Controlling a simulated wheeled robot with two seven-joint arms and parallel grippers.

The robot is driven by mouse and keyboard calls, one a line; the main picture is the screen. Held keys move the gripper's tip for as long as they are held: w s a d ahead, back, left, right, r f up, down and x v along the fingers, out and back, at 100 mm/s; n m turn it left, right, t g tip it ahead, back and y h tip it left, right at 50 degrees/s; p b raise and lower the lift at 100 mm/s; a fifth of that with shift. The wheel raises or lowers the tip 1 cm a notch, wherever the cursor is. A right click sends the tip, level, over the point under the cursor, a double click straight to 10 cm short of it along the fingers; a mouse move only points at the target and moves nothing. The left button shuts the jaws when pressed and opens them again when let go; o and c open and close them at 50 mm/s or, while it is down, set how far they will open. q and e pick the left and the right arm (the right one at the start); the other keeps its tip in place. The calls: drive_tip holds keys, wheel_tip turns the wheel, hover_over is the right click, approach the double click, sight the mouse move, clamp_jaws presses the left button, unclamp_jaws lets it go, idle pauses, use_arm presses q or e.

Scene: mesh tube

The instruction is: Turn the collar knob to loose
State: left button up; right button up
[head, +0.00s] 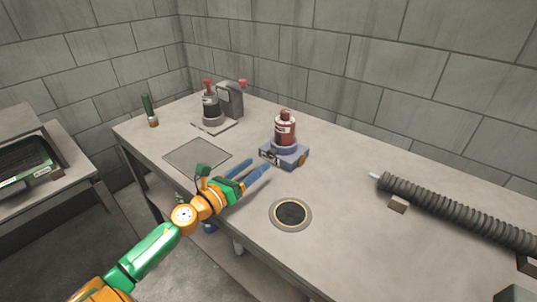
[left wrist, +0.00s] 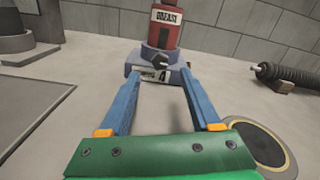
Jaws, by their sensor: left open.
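A red grease bottle (head: 285,130) stands upright in a blue-grey collar base (head: 291,158) near the middle of the table. In the left wrist view the bottle (left wrist: 166,28) rises from the base (left wrist: 177,72). A small dark knob (left wrist: 160,62) sticks out of the base's front, above a light plate with a dark mark (left wrist: 152,75). The plate's full marking is too small to read. My left gripper (head: 258,166) is open and empty, its blue fingers pointing at the base front. In the left wrist view the knob lies ahead, between the fingertips (left wrist: 160,77), apparently not touched. My right gripper is not in view.
A round dark disc (head: 290,213) is set in the tabletop right of my left gripper. A ribbed grey hose (head: 455,208) lies at the right. A bottle (head: 210,107) and grey box (head: 230,99) stand at the back left, near a flat square plate (head: 197,154).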

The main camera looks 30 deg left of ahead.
sight(269, 154)
use_arm(q)
drive_tip(key=shift+w+d, duration=0.2)
drive_tip(key=shift+w, duration=2.5)
clamp_jaws()
